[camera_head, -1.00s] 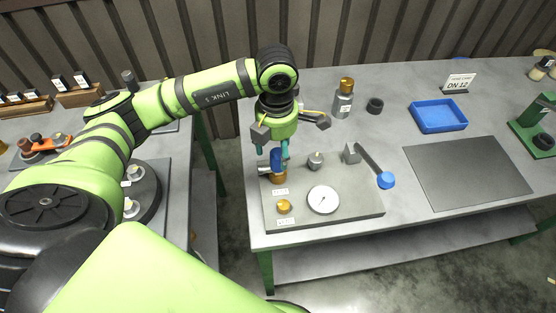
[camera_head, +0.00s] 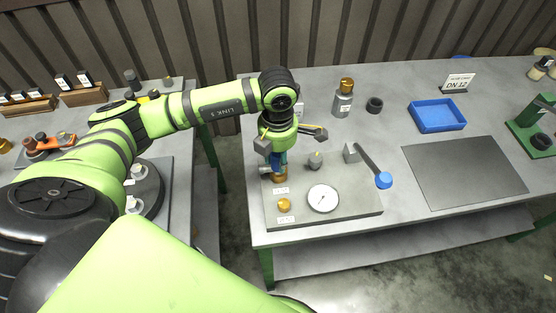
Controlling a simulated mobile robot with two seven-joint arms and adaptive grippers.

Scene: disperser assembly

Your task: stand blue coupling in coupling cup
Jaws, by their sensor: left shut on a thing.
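My left gripper (camera_head: 278,156) points down over the left back part of the grey fixture plate (camera_head: 352,203). It is shut on the blue coupling (camera_head: 279,167), which is mostly hidden by the fingers and looks upright. A grey metal stub shows at the coupling's left side. The brass coupling cup (camera_head: 279,178) is directly below, behind a small white label. The coupling's lower end meets the cup in the picture; I cannot tell whether it sits inside or just above. My right gripper is not in view.
On the plate are a second brass piece (camera_head: 284,204), a white dial (camera_head: 323,198), a grey knob (camera_head: 315,160) and a lever with a blue end (camera_head: 384,180). Behind stand a grey bottle (camera_head: 343,100) and a black ring (camera_head: 374,105). A blue tray (camera_head: 437,115) and dark mat (camera_head: 464,172) are right.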

